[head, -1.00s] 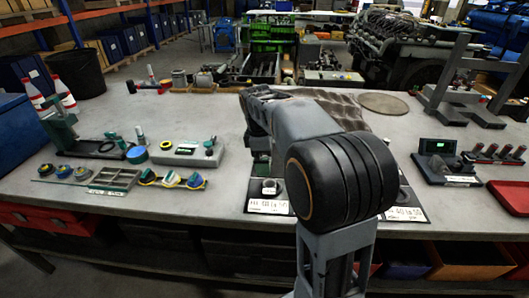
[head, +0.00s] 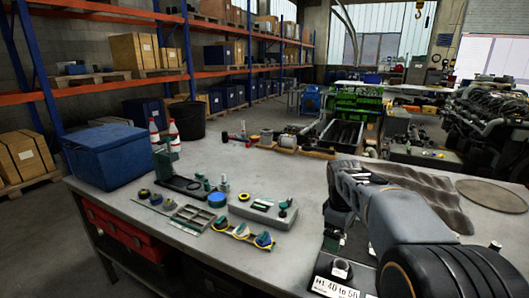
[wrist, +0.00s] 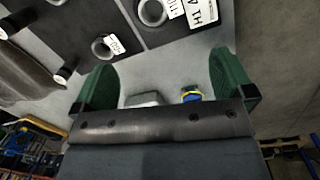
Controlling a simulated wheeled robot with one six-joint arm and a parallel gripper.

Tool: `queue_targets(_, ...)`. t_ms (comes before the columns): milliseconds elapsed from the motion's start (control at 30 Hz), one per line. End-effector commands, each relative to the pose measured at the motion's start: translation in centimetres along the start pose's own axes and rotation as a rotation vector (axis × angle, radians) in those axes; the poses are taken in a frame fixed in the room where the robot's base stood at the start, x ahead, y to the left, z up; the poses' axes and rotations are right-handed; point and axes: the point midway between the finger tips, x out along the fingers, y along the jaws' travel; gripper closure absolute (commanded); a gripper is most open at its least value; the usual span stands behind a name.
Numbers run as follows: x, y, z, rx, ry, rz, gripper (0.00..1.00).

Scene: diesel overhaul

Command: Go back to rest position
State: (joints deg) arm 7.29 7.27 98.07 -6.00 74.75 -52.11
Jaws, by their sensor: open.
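In the wrist view, metal rings (wrist: 103,46) and printed cards (wrist: 202,12) lie on a dark mat (wrist: 172,38) beyond the fingers. A blue and yellow piece (wrist: 191,95) and a grey piece (wrist: 143,99) show just above the gripper body.
A blue box (head: 108,155) stands on the bench's left end, near two red-and-white bottles (head: 155,138). A green fixture (head: 170,165), a compartment tray (head: 193,219) and a green-grey block (head: 262,209) lie mid-bench. Wrinkled dark cloth (head: 425,185) and a round disc (head: 490,196) lie at right.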

Motion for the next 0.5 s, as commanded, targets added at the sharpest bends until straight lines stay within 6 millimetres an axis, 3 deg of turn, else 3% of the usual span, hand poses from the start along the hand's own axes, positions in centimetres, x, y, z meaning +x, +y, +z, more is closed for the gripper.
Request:
queue_targets(33,1.4,-0.8,0.2,0.104,0.004,-0.009,0.00)
queue_targets(100,2.3,-2.7,0.7,0.289,0.037,-0.003,0.00)
queue_targets(300,3.2,-10.2,3.1,0.733,0.184,0.010,0.00)
queue_targets(500,3.5,-15.2,5.1,0.844,0.283,0.010,0.00)
